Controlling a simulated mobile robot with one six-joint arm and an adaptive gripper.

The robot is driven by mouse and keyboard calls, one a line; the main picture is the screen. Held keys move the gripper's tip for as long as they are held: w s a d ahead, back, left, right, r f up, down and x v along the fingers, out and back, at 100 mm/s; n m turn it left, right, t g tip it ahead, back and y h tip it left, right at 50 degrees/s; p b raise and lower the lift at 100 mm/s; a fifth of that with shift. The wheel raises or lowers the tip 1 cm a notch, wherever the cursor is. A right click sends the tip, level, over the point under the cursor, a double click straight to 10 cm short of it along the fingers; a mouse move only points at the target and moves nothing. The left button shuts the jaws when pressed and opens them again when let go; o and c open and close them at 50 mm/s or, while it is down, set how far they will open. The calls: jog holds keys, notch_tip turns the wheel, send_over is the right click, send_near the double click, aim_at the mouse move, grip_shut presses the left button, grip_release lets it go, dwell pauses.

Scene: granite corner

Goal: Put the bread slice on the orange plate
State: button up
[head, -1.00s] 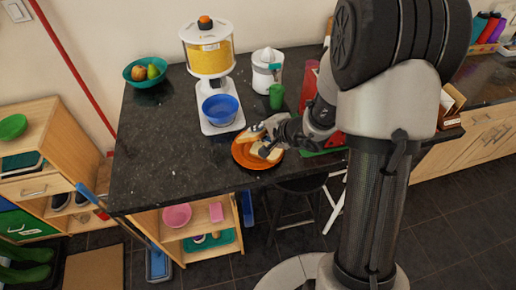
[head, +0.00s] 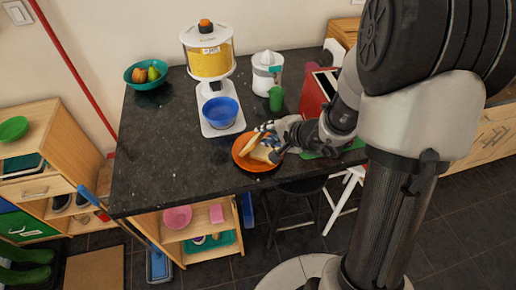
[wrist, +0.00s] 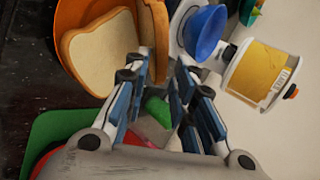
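The orange plate (head: 253,167) lies near the front edge of the dark counter; its rim also shows in the wrist view (wrist: 68,22). One bread slice (wrist: 98,52) lies flat on the plate, face up; it also shows in the head view (head: 262,153). A second bread slice (wrist: 155,38) appears edge-on beside it, tilted or upright, over the plate; its lower support is hidden. My gripper (head: 270,141) is at the plate's right side. In the wrist view its blue-padded fingers (wrist: 161,68) are apart, with the edge-on slice just beyond or between the tips.
A blue bowl (head: 220,111) sits under the cereal dispenser (head: 208,60) behind the plate. A green cup (head: 276,99) and white juicer (head: 267,72) stand behind my gripper. A red appliance (head: 317,95) and green board (head: 322,153) are right.

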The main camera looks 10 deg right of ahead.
jog(key=shift+p+v, duration=0.3)
jog(key=shift+v, duration=1.2)
notch_tip(320, 180, up, 8)
jog(key=s+p, duration=0.2)
jog(key=p, duration=0.3)
jog(key=shift+d, duration=0.5)
